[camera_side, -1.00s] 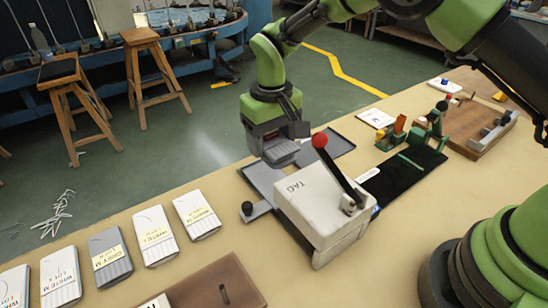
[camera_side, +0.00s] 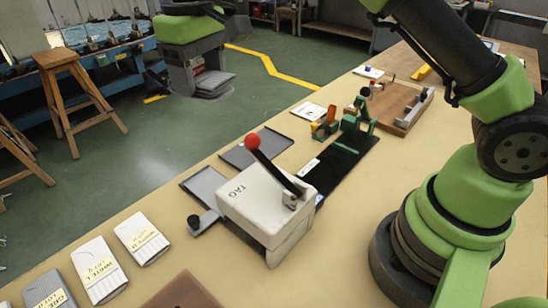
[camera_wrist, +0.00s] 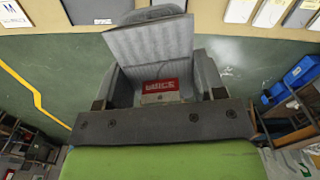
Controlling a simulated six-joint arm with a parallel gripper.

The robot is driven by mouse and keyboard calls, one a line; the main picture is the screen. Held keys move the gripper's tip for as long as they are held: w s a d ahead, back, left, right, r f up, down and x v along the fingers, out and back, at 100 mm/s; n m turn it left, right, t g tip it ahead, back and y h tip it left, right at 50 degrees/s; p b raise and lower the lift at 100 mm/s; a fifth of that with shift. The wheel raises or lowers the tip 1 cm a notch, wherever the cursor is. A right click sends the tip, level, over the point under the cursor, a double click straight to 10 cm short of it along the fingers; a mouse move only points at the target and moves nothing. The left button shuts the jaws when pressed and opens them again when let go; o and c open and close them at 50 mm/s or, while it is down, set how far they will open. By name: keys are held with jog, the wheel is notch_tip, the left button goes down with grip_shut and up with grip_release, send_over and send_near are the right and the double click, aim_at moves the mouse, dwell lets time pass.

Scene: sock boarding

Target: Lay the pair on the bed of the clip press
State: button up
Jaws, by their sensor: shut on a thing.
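My gripper (camera_side: 198,76) is at the upper left of the side view, raised beyond the far edge of the bench. It is shut on a grey ribbed sock pair (camera_side: 213,84). In the wrist view the pair (camera_wrist: 150,42) extends out from between the fingers, with a red label (camera_wrist: 160,87) near the palm. A green device with an orange part, seemingly the clip press (camera_side: 357,112), stands on the bench to the right, well apart from my gripper. A black strip (camera_side: 335,165) lies in front of it; I cannot tell whether this is its bed.
A white TAG box (camera_side: 262,205) with a red-knobbed lever stands mid-bench, between two dark trays (camera_side: 258,147) and the black strip. Labelled sock packs (camera_side: 142,238) lie at lower left. A wooden board with metal fittings (camera_side: 398,105) is at the right. The front bench has bare room.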

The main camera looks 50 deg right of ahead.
jog(key=shift+s+d, duration=0.5)
jog(key=shift+d, duration=0.1)
jog(key=s+d+f+m, duration=0.2)
jog(key=s+d+f, duration=0.3)
jog(key=s+d, duration=0.55)
send_near(371, 186)
jog(key=shift+f, duration=3.3)
jog(key=shift+f, duration=0.15)
jog(key=o, duration=0.9)
jog(key=shift+o, duration=0.2)
